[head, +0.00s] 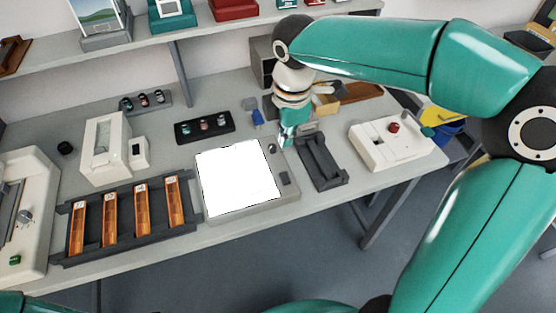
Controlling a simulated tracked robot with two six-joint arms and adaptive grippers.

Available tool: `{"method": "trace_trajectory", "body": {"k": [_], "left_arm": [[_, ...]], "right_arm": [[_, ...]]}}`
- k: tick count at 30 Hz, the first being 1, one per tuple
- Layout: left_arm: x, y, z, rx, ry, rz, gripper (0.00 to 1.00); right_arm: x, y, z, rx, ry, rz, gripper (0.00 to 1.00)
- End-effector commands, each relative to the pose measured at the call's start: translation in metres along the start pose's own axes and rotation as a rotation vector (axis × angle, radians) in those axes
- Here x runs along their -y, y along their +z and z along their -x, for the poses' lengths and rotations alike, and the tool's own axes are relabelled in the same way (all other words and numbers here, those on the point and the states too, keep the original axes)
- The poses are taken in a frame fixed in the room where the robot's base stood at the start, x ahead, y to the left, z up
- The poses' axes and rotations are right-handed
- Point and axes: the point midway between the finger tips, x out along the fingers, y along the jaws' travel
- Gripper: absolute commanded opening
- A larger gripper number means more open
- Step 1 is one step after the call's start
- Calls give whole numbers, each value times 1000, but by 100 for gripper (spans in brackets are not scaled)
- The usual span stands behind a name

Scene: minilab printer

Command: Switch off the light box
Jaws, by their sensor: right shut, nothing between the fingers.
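The light box (238,178) lies on the bench in the middle of the head view, and its panel glows bright white. A grey strip along its right side carries a dark rectangular switch (284,178) and a small dark knob (273,149) near the back. My right gripper (287,143) points down at the back right corner of the light box, close to the knob; it is shut and empty. I cannot tell whether its fingertips touch anything. My left gripper is out of view.
A dark tray (322,166) stands close to the right of the light box, with a cream device (392,143) beyond it. A dark rack (110,237) with orange strips sits to the left. A black holder (204,127) with small bottles stands behind.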

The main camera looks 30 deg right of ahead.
Motion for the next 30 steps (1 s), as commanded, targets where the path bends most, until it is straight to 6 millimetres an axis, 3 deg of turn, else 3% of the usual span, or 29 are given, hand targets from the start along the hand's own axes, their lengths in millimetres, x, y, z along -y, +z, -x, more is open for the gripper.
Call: {"method": "trace_trajectory", "body": {"k": [10, 16, 20, 30], "left_arm": [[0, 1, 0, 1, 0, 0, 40], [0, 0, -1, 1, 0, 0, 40], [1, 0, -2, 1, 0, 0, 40], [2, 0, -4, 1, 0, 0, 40]], "right_arm": [[3, 7, 3, 6, -2, -5, 0], [3, 7, -9, 7, -4, -7, 0], [4, 8, -28, 7, -6, -8, 0], [5, 9, -97, 7, -8, -10, 0]]}}
